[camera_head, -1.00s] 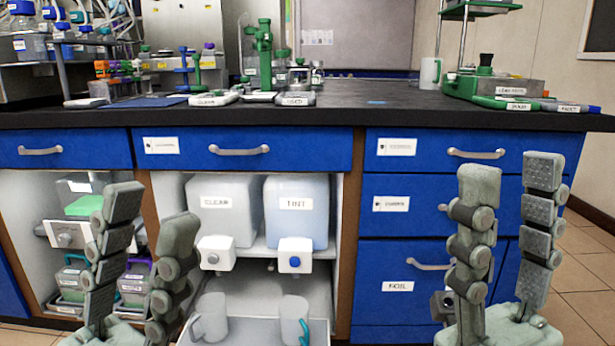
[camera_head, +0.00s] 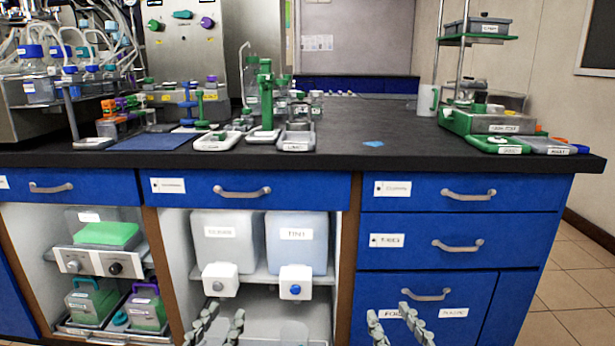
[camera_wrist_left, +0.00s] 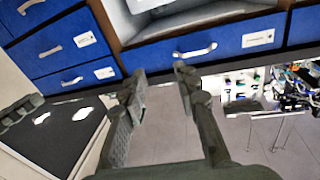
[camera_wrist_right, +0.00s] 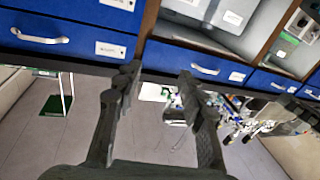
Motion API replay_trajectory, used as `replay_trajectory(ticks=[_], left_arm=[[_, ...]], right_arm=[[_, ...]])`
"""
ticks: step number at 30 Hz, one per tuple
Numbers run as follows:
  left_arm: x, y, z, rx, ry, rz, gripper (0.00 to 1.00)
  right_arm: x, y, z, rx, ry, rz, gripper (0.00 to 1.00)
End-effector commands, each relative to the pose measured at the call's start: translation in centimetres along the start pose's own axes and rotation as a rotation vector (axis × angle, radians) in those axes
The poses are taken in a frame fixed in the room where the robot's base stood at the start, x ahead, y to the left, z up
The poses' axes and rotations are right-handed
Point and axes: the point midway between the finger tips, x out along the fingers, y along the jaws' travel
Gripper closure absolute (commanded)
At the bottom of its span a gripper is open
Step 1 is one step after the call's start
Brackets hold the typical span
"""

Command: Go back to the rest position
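My left gripper (camera_head: 214,326) is low in the head view, in front of the open cabinet bay, with its two fingers apart and nothing between them. It also shows open and empty in the left wrist view (camera_wrist_left: 160,84). My right gripper (camera_head: 401,326) is low in the head view, in front of the blue drawers, fingers apart and empty. It is also open in the right wrist view (camera_wrist_right: 160,80). Both grippers are below the bench top and touch nothing that I can see.
The black bench top (camera_head: 350,150) holds labelled trays, a green stand (camera_head: 266,95) and a white mug (camera_head: 427,100). Below are blue drawers (camera_head: 460,195) and a bay with two labelled tanks, one the TINT tank (camera_head: 297,250). Floor (camera_head: 560,290) is free at the right.

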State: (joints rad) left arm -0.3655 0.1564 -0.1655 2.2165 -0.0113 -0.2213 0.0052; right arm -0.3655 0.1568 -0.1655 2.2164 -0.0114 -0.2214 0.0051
Motion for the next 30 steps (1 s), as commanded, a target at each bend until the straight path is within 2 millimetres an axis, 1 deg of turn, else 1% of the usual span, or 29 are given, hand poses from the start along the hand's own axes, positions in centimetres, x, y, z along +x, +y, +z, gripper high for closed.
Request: replay_trajectory(ticks=[1, 2, 3, 5, 6, 8, 9, 12, 15, 18, 21, 30], left_arm=[[-0.6, -1.0, 2.3, 0.006, -0.161, -0.013, 0.69], [-1.4, -1.4, 4.4, 0.009, -0.258, -0.021, 0.69], [-2.6, -2.1, 7.2, 0.012, -0.387, -0.032, 0.69], [-5.2, -3.1, 11.0, 0.014, -0.575, -0.049, 0.69], [-7.2, -3.7, 13.1, 0.015, -0.693, -0.06, 0.69], [-10.5, -4.5, 15.9, 0.014, -0.858, -0.076, 0.69], [-12.7, -4.9, 17.3, 0.013, -0.956, -0.085, 0.69], [-17.6, -5.8, 19.6, 0.009, -1.156, -0.106, 0.69], [-20.9, -6.2, 20.8, 0.005, -1.283, -0.119, 0.69], [-22.6, -6.4, 21.3, 0.002, -1.348, -0.126, 0.69], [-23.1, -6.5, 21.6, 0.001, -1.366, -0.127, 0.69], [-23.0, -6.4, 21.6, 0.001, -1.362, -0.127, 0.69]], right_arm=[[-0.6, 1.0, 2.3, -0.006, -0.161, 0.013, 0.6], [-1.4, 1.4, 4.4, -0.008, -0.258, 0.021, 0.6], [-2.6, 2.1, 7.2, -0.011, -0.387, 0.032, 0.6], [-5.2, 3.0, 11.0, -0.014, -0.575, 0.048, 0.6], [-7.2, 3.7, 13.2, -0.014, -0.693, 0.06, 0.6], [-10.5, 4.5, 15.9, -0.014, -0.858, 0.075, 0.6], [-12.7, 4.9, 17.3, -0.013, -0.955, 0.085, 0.6], [-17.5, 5.8, 19.6, -0.008, -1.155, 0.105, 0.6], [-20.9, 6.2, 20.8, -0.004, -1.283, 0.118, 0.6], [-22.6, 6.4, 21.3, -0.002, -1.347, 0.126, 0.6], [-23.1, 6.5, 21.6, -0.001, -1.365, 0.127, 0.6], [-23.0, 6.4, 21.6, -0.001, -1.362, 0.127, 0.6]])
